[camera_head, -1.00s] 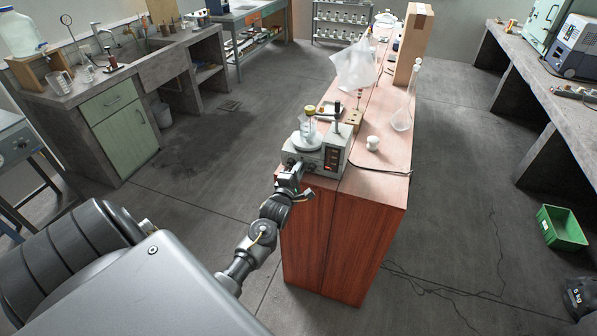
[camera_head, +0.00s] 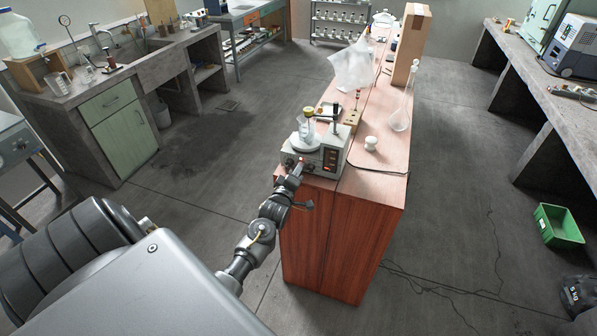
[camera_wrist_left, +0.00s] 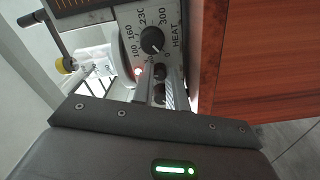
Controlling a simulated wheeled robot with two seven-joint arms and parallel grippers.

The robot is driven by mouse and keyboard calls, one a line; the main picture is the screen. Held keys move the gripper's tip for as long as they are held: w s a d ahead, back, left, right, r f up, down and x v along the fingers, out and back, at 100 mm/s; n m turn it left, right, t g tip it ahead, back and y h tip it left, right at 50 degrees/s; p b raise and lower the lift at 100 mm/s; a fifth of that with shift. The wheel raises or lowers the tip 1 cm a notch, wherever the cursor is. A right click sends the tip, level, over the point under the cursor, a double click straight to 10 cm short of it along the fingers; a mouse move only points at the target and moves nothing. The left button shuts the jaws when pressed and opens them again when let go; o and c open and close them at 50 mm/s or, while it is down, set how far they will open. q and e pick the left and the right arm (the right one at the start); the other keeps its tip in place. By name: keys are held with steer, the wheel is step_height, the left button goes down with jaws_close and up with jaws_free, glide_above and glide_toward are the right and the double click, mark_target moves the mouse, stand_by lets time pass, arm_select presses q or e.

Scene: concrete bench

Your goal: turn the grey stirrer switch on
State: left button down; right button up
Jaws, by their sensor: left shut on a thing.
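The grey stirrer (camera_head: 329,158) stands on the near end of the red-brown bench, with a glass vessel (camera_head: 305,127) on its round top. My left gripper (camera_head: 299,168) is at its front panel, low on the left. My right gripper is out of view.
The red-brown bench (camera_head: 385,165) also carries a small white pot (camera_head: 371,143), a flask (camera_head: 400,119), a tall cardboard box (camera_head: 412,45) and a crumpled clear bag (camera_head: 352,68). A dark cable runs across its near end.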

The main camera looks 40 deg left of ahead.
arm_select(q)
steer(key=shift+r+m, duration=0.15)
steer(key=shift+m, duration=0.45)
steer(key=shift+w+a, duration=0.1)
steer(key=c, duration=1.4)
jaws_free()
steer(key=b+v, duration=0.2)
steer(key=v, duration=0.8)
steer(key=shift+s, duration=0.35)
steer(key=shift+d+m, duration=0.25)
steer(key=shift+m, duration=0.05)
